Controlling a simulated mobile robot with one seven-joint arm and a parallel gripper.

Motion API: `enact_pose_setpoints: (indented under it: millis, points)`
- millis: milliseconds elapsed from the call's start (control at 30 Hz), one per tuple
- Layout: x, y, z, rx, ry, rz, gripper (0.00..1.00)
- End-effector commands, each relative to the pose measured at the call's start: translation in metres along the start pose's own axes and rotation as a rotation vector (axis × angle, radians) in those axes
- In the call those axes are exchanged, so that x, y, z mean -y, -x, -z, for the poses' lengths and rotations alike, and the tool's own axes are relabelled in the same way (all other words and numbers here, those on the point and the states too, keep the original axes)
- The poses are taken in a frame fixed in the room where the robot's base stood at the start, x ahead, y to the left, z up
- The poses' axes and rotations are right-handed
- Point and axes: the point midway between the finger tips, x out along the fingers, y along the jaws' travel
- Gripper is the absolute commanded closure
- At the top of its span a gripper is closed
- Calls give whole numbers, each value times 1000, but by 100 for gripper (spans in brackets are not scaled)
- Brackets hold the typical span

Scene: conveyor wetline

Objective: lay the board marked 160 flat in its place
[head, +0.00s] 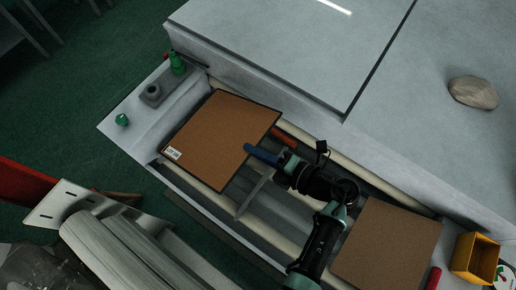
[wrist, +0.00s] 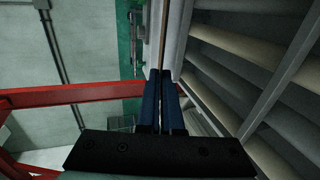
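A brown board with a dark rim (head: 222,137) lies over the left part of the roller trough. A white label (head: 173,154) sits at its left corner; its print is too small to read. My gripper (head: 262,155) meets the board's right edge, with one blue finger over the top face. In the wrist view, the two blue fingers (wrist: 163,100) are close together, with the board's thin brown edge (wrist: 177,40) running between them. The other finger is hidden in the head view. Whether the board touches the rollers I cannot tell.
A second brown board (head: 388,248) lies right of my arm, beside a yellow bin (head: 474,258). A bare roller gap with a cross bar (head: 254,192) separates the boards.

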Motion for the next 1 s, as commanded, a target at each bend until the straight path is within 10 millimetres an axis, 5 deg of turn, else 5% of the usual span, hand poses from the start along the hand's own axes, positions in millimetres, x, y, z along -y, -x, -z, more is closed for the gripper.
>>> enact_pose_setpoints:
  millis: [500, 1000]
  points:
    - [0, 1, 0, 1, 1, -3, 100]
    - [41, -12, 0, 1, 1, -3, 100]
